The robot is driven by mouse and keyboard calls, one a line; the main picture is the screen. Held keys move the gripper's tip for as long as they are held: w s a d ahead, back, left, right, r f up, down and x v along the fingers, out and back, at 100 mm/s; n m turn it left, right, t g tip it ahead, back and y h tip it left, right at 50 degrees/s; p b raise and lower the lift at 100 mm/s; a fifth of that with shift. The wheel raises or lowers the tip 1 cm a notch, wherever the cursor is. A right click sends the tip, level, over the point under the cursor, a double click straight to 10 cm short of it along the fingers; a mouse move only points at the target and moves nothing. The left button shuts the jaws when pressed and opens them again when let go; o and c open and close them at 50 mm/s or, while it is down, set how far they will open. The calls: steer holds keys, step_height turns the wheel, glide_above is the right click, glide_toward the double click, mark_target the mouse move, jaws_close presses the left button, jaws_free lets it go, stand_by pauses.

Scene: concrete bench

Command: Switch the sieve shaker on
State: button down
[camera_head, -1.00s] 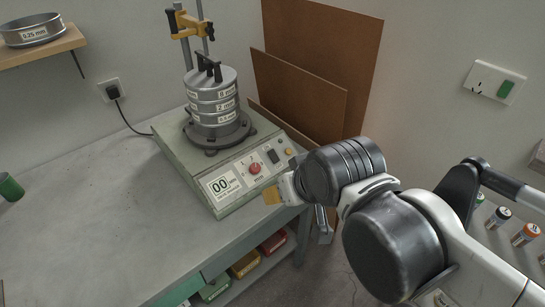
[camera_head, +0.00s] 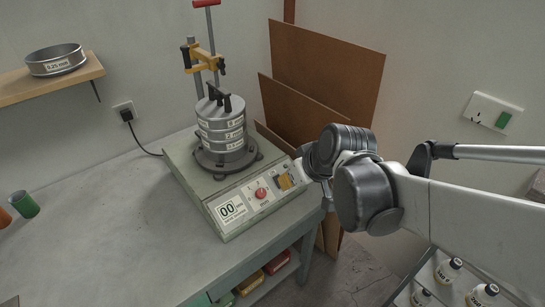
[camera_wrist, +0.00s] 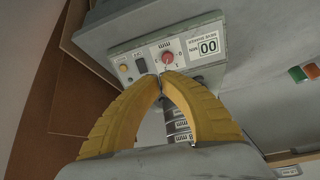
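The sieve shaker (camera_head: 183,165) is a grey-green box on the bench, with a stack of steel sieves (camera_head: 221,128) clamped on top. Its sloped panel has a display (camera_head: 231,209) reading 00 and a red knob (camera_head: 261,193). In the wrist view the panel appears inverted, with the display (camera_wrist: 208,47), red knob (camera_wrist: 167,57), dark rocker switch (camera_wrist: 140,65) and amber lamp (camera_wrist: 123,68). My gripper (camera_head: 284,181) is at the panel's right end, hiding the switch area in the head view. Its yellow fingertips (camera_wrist: 160,76) are together and empty, just short of the switch and knob; contact cannot be told.
A black plug (camera_head: 127,115) sits in the wall socket behind the shaker. Brown boards (camera_head: 318,80) lean behind the bench's right end. A shelf (camera_head: 45,87) holds a loose sieve (camera_head: 56,60). A green cup (camera_head: 25,204) stands far left. The bench's left half is mostly clear.

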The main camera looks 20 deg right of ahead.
mark_target(276, 174)
steer(key=w+d+f+n+y+p, duration=0.1)
steer(key=w+d+p, duration=0.3)
steer(key=w+d, duration=0.2)
steer(key=shift+w+d+f+n+t, duration=0.35)
steer(key=shift+d+f+n+t, duration=0.05)
steer(key=shift+d, duration=0.05)
steer(key=b+x, duration=0.5)
steer(key=x, duration=0.9)
steer(key=shift+a, duration=0.15)
